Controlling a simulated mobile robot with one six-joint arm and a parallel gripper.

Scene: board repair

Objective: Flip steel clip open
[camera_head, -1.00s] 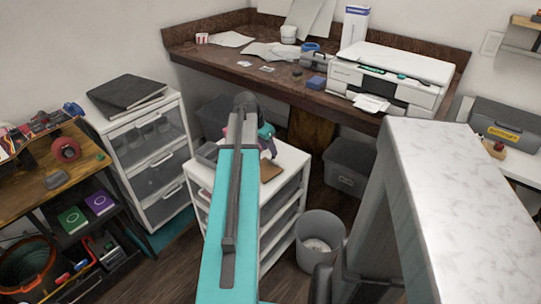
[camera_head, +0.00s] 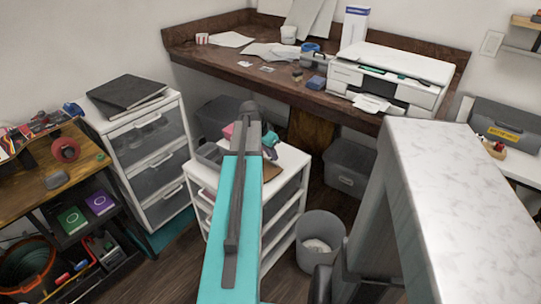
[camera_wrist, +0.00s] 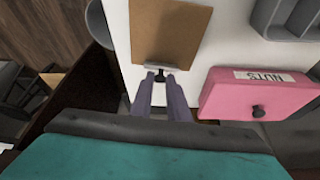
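In the wrist view, the brown clipboard (camera_wrist: 170,30) lies on a white surface. Its steel clip (camera_wrist: 163,67) is a pale bar across the edge nearest my gripper. My gripper (camera_wrist: 160,77) has its two purple-grey fingers at this clip. The fingers are apart, with a small dark knob between their tips, close to the clip. I cannot tell whether they press on it. In the head view, a brown corner of the clipboard (camera_head: 271,171) shows on the white drawer unit.
A pink box labelled NUTS (camera_wrist: 255,96) stands just right of the fingers, and a grey tray (camera_wrist: 285,18) is at upper right. The white drawer unit (camera_head: 290,160) has a grey bin (camera_head: 320,238) beside it. A marble-topped surface (camera_head: 450,190) is at right.

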